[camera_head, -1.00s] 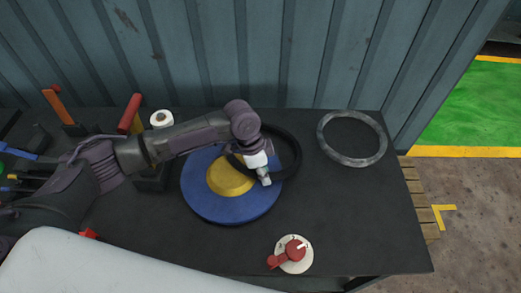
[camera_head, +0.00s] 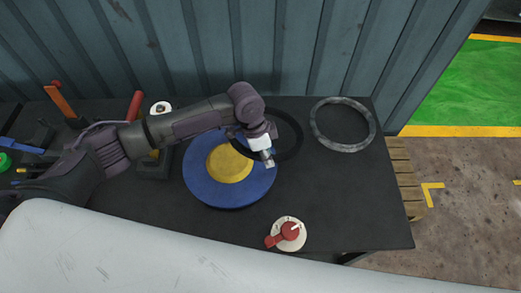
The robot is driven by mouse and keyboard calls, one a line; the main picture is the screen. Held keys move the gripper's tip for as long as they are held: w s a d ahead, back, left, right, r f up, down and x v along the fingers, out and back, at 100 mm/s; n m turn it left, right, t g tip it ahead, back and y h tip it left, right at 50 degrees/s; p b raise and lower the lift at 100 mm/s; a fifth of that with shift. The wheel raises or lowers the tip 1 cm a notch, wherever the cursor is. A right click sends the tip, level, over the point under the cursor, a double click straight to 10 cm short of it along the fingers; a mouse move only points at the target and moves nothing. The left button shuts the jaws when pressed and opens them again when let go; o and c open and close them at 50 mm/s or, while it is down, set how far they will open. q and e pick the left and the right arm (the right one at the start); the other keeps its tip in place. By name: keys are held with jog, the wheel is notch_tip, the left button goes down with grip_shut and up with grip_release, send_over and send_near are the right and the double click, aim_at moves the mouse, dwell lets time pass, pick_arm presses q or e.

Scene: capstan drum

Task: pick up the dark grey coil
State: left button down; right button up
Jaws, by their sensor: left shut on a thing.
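The dark grey coil (camera_head: 299,137) is a thin, nearly black ring at the back right of the blue drum, partly overlapping the drum's edge. My left gripper (camera_head: 268,162) is shut on the coil's near side. My arm hides part of the coil's left side. I cannot tell how far the coil is above the table. The drum (camera_head: 228,195) is a blue disc with a yellow centre (camera_head: 230,163). My right gripper is not in view.
A lighter grey ring (camera_head: 318,132) lies at the table's back right. A red-handled rotary switch (camera_head: 287,233) is near the front edge. Tools and a white roll (camera_head: 160,107) stand at left. A corrugated wall (camera_head: 270,50) closes the back. The dark table (camera_head: 350,200) is clear at right.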

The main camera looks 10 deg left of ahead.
pick_arm(q)
jog(key=s+d+r+p, duration=0.3)
jog(key=d+r, duration=0.3)
jog(key=d, duration=0.3)
jog(key=shift+p, duration=0.4)
